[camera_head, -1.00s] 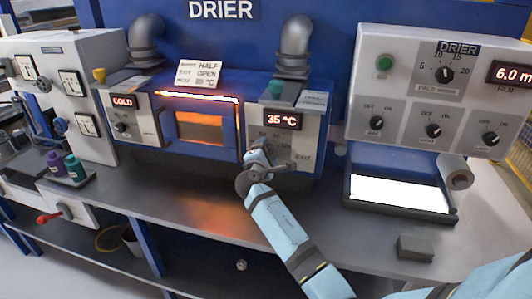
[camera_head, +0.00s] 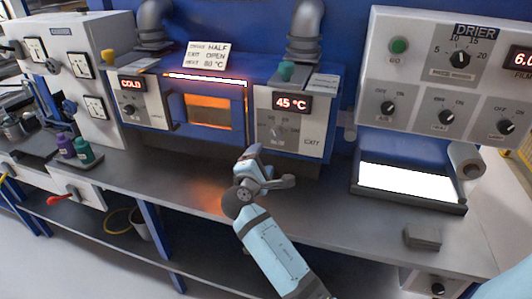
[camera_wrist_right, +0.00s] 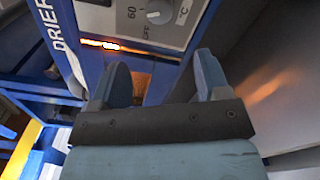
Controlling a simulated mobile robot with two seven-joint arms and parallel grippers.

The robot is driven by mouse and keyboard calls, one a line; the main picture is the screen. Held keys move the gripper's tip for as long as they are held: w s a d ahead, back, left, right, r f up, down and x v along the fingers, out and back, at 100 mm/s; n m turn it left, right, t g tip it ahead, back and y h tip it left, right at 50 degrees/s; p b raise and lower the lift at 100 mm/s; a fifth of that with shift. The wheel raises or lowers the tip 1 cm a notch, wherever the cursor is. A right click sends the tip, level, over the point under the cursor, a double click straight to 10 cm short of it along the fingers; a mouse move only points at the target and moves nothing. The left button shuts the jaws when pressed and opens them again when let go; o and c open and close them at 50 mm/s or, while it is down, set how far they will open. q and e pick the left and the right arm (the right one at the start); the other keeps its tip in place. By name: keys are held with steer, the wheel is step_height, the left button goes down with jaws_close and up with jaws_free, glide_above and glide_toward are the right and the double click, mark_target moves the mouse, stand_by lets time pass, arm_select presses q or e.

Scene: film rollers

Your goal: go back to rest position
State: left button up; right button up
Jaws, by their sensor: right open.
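My right gripper (camera_head: 264,177) is in the middle of the head view, above the grey bench top (camera_head: 330,200). It is in front of and below the drier's exit panel (camera_head: 292,132), apart from it. In the right wrist view its two blue-grey fingers (camera_wrist_right: 160,80) are spread with nothing between them. The temperature knob (camera_wrist_right: 158,14) shows beyond them. The display (camera_head: 291,103) reads 45 °C. My left gripper is not in view.
The blue drier (camera_head: 208,100) has a glowing orange window. A tray with a white lit surface (camera_head: 408,182) and a grey block (camera_head: 423,236) are at right. Purple and green bottles (camera_head: 83,150) stand at left. The bench front centre is clear.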

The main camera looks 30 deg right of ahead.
steer(key=shift+s+a, duration=0.25)
steer(key=shift+a, duration=0.05)
steer(key=s+a+f+m+y+p, duration=0.1)
steer(key=s+a+f+y+p, duration=0.35)
steer(key=s+f, duration=0.25)
steer(key=s+a+f+m+y+p, duration=0.2)
steer(key=s+a+f+y+p, duration=0.1)
steer(key=s+f+y, duration=0.35)
steer(key=s+a+f+m+y+p, duration=0.1)
steer(key=s+a+m+y, duration=0.1)
steer(key=s, duration=0.6)
steer(key=s+a+f+m+y+p, duration=0.2)
steer(key=s+m, duration=0.3)
steer(key=s, duration=0.3)
steer(key=shift+a+g+y+p, duration=0.3)
steer(key=shift+a+g+y, duration=0.1)
steer(key=shift+a+y, duration=0.45)
